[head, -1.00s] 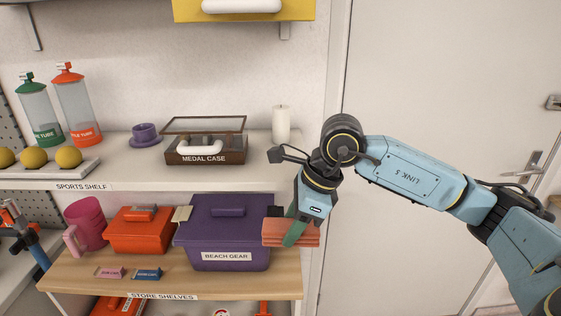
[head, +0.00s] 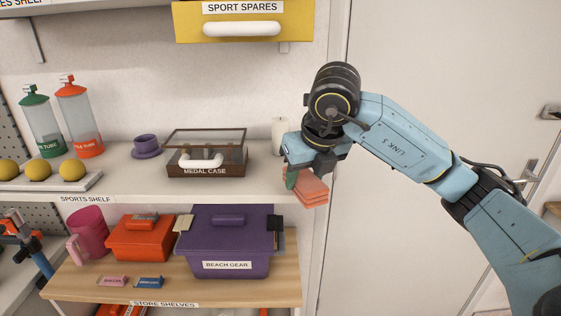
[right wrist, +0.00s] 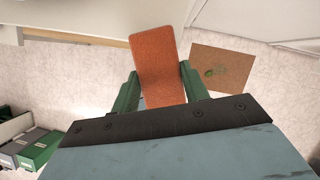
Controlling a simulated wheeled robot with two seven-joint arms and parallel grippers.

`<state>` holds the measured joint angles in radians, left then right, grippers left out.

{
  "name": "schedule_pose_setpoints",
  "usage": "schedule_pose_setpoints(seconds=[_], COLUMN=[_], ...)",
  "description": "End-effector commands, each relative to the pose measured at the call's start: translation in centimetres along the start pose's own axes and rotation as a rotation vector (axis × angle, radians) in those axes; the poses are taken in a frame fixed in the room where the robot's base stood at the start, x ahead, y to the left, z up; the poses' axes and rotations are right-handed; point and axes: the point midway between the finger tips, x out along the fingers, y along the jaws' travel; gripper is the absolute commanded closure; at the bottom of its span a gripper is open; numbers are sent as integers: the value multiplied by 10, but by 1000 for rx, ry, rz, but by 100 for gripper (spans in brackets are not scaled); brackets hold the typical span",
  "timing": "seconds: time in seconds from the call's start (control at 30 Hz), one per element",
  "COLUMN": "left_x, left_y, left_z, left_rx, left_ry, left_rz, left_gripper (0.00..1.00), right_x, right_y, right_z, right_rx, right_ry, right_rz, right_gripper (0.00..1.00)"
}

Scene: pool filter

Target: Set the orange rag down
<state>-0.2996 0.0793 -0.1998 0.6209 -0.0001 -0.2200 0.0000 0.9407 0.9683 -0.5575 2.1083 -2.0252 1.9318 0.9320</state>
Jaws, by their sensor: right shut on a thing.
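The orange rag (head: 312,190) is a folded, layered pad. My right gripper (head: 292,178) is shut on it and holds it at the right end of the upper shelf (head: 120,184), around shelf-edge height. I cannot tell whether the rag touches the shelf. In the right wrist view the rag (right wrist: 158,62) stands out between the two green fingers (right wrist: 160,92), with open floor beyond.
The medal case (head: 206,155), a white candle (head: 279,135) and a purple cup (head: 146,146) stand on the upper shelf. The purple beach gear box (head: 229,240) and an orange box (head: 140,238) stand below. A yellow bin (head: 243,28) hangs above. A door (head: 440,70) is at right.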

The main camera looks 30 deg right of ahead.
Motion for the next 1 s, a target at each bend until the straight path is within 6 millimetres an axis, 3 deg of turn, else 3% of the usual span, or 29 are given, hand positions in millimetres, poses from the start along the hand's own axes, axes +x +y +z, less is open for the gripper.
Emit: schedule_pose_setpoints(seconds=[0.2,0.5,0.67,1.0], left_x=[-16,-29,-31,-41], left_y=[0,-1,-1,-1], left_z=[-2,-3,-3,-3], left_rx=[0,0,0,0], left_ry=[0,0,0,-1], left_rz=[0,0,0,0], left_gripper=[64,64,64,64], right_x=[18,40,46,78], right_y=[1,1,0,0], right_z=[50,102,112,99], right_rx=[2,0,-2,-4], right_ry=[2,1,1,0], right_rz=[4,3,1,1], right_gripper=[74,74,74,74])
